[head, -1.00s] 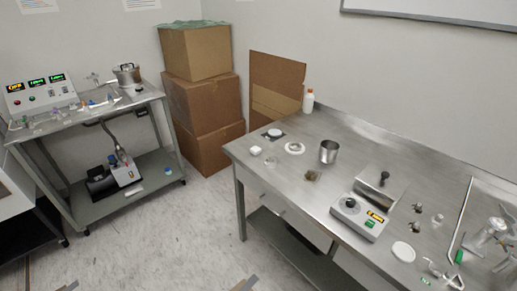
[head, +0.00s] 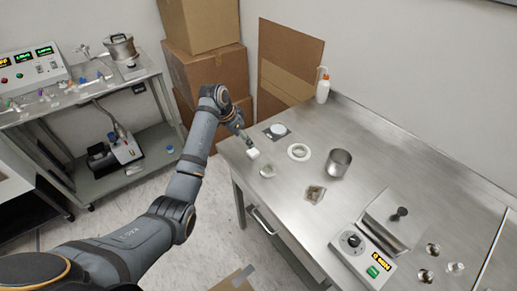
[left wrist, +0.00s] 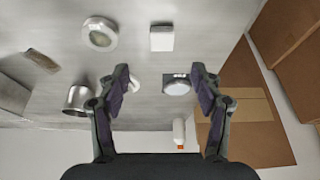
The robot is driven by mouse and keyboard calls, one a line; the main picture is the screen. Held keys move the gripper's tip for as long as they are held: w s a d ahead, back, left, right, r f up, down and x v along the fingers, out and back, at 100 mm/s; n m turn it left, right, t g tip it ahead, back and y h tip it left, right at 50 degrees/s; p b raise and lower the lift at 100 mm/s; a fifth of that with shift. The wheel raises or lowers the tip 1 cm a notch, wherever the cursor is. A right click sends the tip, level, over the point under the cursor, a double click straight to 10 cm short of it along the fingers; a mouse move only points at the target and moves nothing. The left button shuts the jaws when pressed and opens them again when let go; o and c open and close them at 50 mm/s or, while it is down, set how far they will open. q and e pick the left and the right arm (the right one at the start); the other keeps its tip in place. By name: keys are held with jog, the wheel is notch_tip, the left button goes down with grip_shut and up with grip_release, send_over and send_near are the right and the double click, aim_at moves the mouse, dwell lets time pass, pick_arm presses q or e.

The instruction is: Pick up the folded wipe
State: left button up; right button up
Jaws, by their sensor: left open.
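The folded wipe, a small white square block (head: 253,153), lies on the steel bench near its left corner. In the left wrist view the white wipe (left wrist: 162,38) sits ahead of and between the fingers, apart from them. My left gripper (head: 246,139) hangs just behind the wipe in the head view. My right gripper is not in view.
Close by are a clear round dish (head: 267,171), a white ring (head: 299,152) and a white-topped round item (head: 278,130) on a dark square. Cardboard boxes (head: 215,72) stand behind.

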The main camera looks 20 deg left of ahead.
pick_arm(q)
send_over(253, 152)
jog(key=s+a, duration=0.1)
jog(key=s, duration=0.1)
jog(key=f, duration=0.4)
jog(key=shift+a+f+p, duration=0.15)
jog(key=shift+a+p, duration=0.05)
jog(key=shift+p, duration=0.15)
jog(key=shift+f, duration=0.4)
jog(key=p+x, duration=0.1)
jog(key=x, duration=0.4)
jog(key=shift+w+a, duration=0.1)
jog(key=shift+w, duration=0.1)
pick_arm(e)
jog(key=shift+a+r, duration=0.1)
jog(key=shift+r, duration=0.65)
pick_arm(q)
jog(key=shift+c, duration=0.3)
jog(key=c, duration=0.9)
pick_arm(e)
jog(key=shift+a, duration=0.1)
